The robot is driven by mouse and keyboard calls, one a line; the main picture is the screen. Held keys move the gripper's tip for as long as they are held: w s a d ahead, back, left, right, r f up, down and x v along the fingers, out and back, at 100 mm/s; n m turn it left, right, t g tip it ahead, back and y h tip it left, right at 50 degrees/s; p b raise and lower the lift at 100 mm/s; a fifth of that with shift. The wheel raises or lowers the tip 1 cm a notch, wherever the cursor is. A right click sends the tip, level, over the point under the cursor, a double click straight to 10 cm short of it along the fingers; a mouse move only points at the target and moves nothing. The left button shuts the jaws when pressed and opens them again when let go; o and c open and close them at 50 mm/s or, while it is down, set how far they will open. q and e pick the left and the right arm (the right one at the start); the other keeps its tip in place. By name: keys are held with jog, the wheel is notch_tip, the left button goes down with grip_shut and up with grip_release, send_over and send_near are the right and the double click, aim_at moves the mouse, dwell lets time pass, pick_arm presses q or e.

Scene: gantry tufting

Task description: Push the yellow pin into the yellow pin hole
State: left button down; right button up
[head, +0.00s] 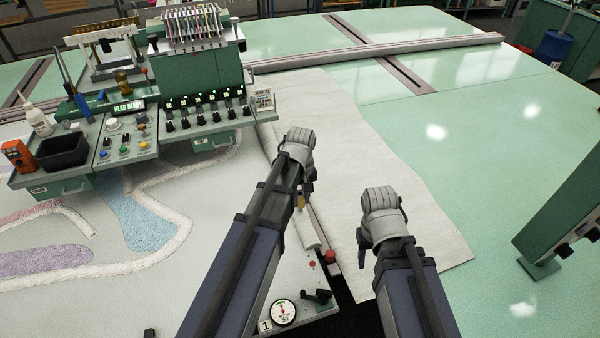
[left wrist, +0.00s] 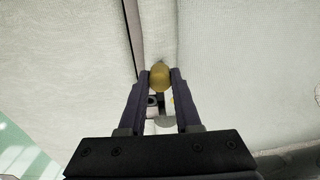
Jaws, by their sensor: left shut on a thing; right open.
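My left gripper (head: 304,199) is shut on the yellow pin, whose rounded yellow-brown head (left wrist: 160,76) sits between the two fingertips (left wrist: 160,84) in the left wrist view. In the head view only a small yellow sliver of the pin (head: 301,201) shows below the wrist. The pin is over the pale cloth edge near the long roll. Small pale and dark fittings show between the fingers, but I cannot make out the yellow pin hole. My right gripper (head: 366,245) is open and apart from the pin, above the pale cloth; its fingers are mostly hidden.
A green control console (head: 125,130) with knobs and a black bin (head: 62,151) stands at the left. A round dial gauge (head: 284,312) and a red knob (head: 330,256) lie near the front edge. A green post (head: 560,220) stands at the right. The green table between is clear.

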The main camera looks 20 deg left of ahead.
pick_arm(q)
jog(key=w+a+r+p, duration=0.2)
jog(key=w, duration=0.7)
jog(key=shift+a+r, duration=0.3)
jog(key=shift+a, duration=0.05)
jog(key=shift+w+f+b, duration=0.1)
jog(key=shift+f+b, duration=2.05)
jog(key=shift+f, duration=0.15)
jog(key=shift+f+b, duration=1.6)
jog(key=c, duration=0.5)
grip_release()
notch_tip(320, 180, up, 8)
jog(key=p, duration=0.7)
jog(key=shift+f+p, duration=0.1)
jog(key=shift+p, duration=0.3)
